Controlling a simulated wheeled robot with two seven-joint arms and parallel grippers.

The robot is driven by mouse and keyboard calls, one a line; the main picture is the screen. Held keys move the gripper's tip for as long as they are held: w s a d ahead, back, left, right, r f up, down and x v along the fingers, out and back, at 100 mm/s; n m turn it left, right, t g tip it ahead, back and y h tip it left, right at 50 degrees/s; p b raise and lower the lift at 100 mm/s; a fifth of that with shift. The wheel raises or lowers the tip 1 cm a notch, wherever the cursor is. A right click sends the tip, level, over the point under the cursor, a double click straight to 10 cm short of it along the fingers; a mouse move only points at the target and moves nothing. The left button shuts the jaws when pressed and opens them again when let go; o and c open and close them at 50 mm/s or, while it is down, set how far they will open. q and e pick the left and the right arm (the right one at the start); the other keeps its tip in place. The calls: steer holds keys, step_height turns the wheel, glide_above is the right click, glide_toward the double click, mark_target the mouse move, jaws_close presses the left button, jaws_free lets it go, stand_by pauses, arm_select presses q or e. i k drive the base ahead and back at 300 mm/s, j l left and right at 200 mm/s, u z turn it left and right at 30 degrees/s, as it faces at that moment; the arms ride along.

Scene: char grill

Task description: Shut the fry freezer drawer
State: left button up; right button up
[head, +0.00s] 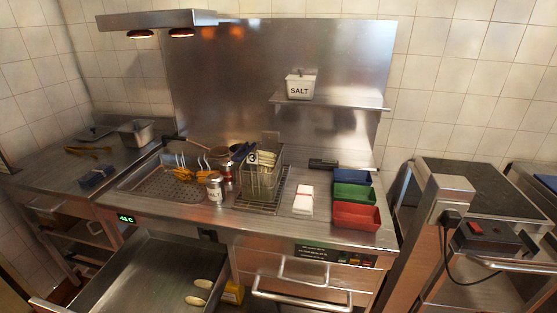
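The fry freezer drawer (140,275) is pulled out toward me at the lower left, below the counter. It is a wide, shallow steel drawer, with its front edge cut off by the bottom of the picture. Two small pale oval pieces (203,284) lie in its right part. A green lit temperature display (127,218) sits on the counter front above the drawer's left side. Neither of my grippers shows in the head view.
The fry station counter (240,225) holds a wire basket (262,180), salt shakers and coloured trays (355,215). A closed drawer unit with bar handles (300,300) stands right of the open drawer. A steel side table (80,165) is at left, a grill unit (480,185) at right.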

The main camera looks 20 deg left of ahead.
mark_target(153, 272)
steer(key=u, duration=2.2)
